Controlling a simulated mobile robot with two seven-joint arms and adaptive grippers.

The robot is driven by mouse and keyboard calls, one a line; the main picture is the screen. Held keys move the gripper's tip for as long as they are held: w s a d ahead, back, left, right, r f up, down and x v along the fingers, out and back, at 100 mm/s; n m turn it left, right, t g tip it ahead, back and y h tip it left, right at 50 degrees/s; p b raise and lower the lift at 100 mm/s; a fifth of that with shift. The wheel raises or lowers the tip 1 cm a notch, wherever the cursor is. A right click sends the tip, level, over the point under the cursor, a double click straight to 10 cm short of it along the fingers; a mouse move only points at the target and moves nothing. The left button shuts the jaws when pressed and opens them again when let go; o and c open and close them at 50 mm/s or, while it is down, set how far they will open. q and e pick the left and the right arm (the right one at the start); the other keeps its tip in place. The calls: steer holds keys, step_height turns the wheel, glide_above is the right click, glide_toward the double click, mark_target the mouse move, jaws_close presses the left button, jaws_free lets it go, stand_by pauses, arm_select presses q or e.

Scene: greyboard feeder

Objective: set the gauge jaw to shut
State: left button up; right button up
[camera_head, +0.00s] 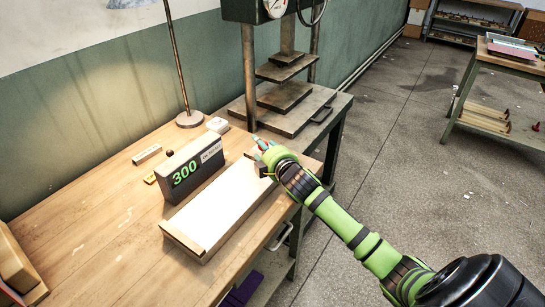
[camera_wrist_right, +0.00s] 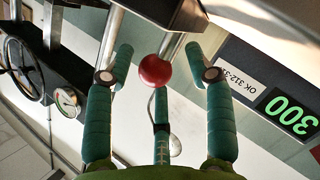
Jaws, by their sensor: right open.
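The gauge is a dark box (camera_head: 190,165) with a green readout of 300 and a white label starting "OK 312". In front of it is a long pale bed (camera_head: 215,205). A red ball knob (camera_wrist_right: 154,70) on a metal rod shows in the right wrist view. My right gripper (camera_head: 262,148) is at the far right end of the bed. In the wrist view my right gripper (camera_wrist_right: 160,62) is open, its teal fingers spread on both sides of the knob, with a gap to each. The head view hides most of the knob behind the fingers. My left gripper is not in view.
A press (camera_head: 285,85) with stacked plates and a dial stands on a bench behind. A lamp stand (camera_head: 190,118), a small white block (camera_head: 217,125) and a pale bar (camera_head: 146,154) are on the wooden table (camera_head: 110,215).

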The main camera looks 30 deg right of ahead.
steer(key=v, duration=1.1)
steer(key=shift+f, duration=0.15)
